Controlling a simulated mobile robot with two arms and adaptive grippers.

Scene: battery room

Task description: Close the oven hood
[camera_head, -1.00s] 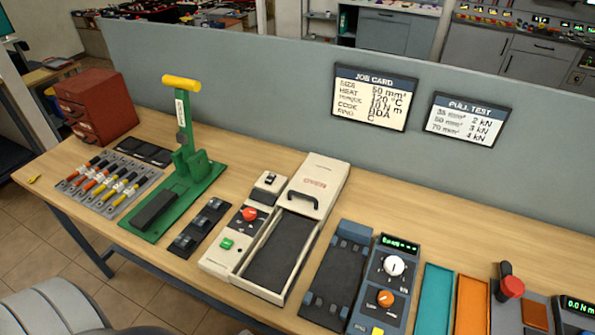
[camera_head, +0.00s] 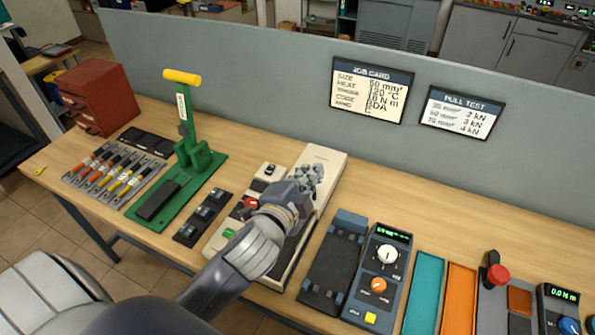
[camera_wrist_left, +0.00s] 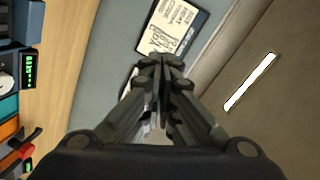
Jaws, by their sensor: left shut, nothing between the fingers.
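The oven is a long cream box on the bench. Its hood (camera_head: 325,160) is at the back end, and the dark bed in front is uncovered where it shows. My left gripper (camera_head: 312,173) is over the hood, around where its black handle is; the handle is hidden behind it. Whether it touches the hood cannot be told. In the left wrist view the fingers (camera_wrist_left: 161,63) are together, with nothing seen between them. My left forearm hides much of the oven's front. My right gripper is not in view.
A green press (camera_head: 187,160) with a yellow handle stands left of the oven. A dark fixture (camera_head: 333,265) and a blue control box (camera_head: 379,275) stand to its right. The grey partition (camera_head: 250,85) runs behind the bench.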

